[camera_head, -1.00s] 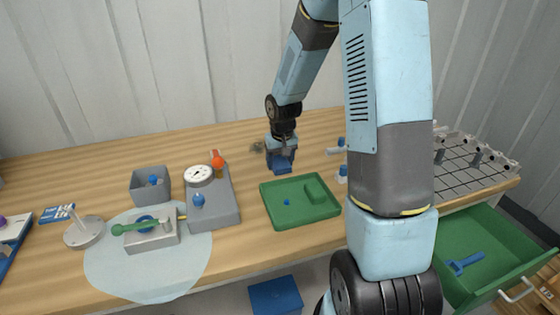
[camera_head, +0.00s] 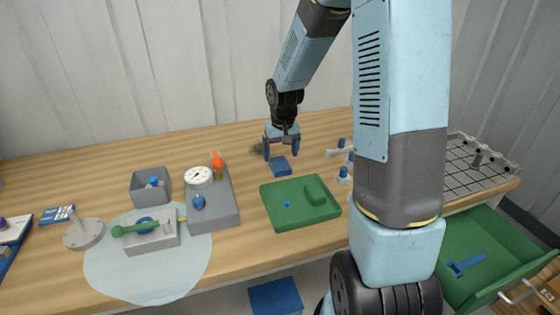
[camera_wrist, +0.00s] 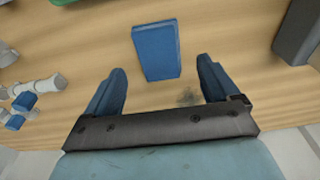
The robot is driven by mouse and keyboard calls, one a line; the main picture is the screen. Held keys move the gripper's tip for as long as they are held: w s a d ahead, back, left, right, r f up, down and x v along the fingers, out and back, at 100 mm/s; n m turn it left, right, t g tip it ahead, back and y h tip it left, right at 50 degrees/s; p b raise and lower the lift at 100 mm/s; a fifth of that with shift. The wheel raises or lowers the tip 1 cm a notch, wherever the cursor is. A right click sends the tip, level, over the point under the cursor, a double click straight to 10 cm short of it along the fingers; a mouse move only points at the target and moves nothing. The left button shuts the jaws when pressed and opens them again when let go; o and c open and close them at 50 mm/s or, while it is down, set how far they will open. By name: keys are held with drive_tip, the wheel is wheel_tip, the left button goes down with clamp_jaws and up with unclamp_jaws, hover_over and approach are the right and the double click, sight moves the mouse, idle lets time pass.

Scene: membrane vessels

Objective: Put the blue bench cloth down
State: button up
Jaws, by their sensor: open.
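The blue bench cloth (camera_head: 281,166) lies flat as a small folded blue block on the wooden bench, behind the green tray. My gripper (camera_head: 281,148) is above and just behind it, open and empty. In the wrist view the cloth (camera_wrist: 157,50) lies on the bench beyond the two spread blue fingers of my gripper (camera_wrist: 161,85), apart from both. A dark smudge (camera_wrist: 188,97) marks the wood near the cloth.
The green tray (camera_head: 274,214) sits in front of the cloth. A grey gauge block (camera_head: 213,211) and grey bin (camera_head: 136,189) stand to the left. White and blue fittings (camera_head: 340,152) stand to the right. An open green drawer (camera_head: 485,230) juts out at the right.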

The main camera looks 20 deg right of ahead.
sight(282, 167)
drive_tip(key=s+r+t, duration=0.1)
drive_tip(key=s+r, duration=0.5)
drive_tip(key=r, duration=0.3)
drive_tip(key=s+r+t, duration=0.1)
drive_tip(key=s+r, duration=0.6)
drive_tip(key=r, duration=0.3)
drive_tip(key=s+r+t, duration=0.2)
drive_tip(key=s+r, duration=0.2)
drive_tip(key=s, duration=1)
drive_tip(key=shift+s+r, duration=0.15)
drive_tip(key=shift+r, duration=0.05)
drive_tip(key=shift+o, duration=0.5)
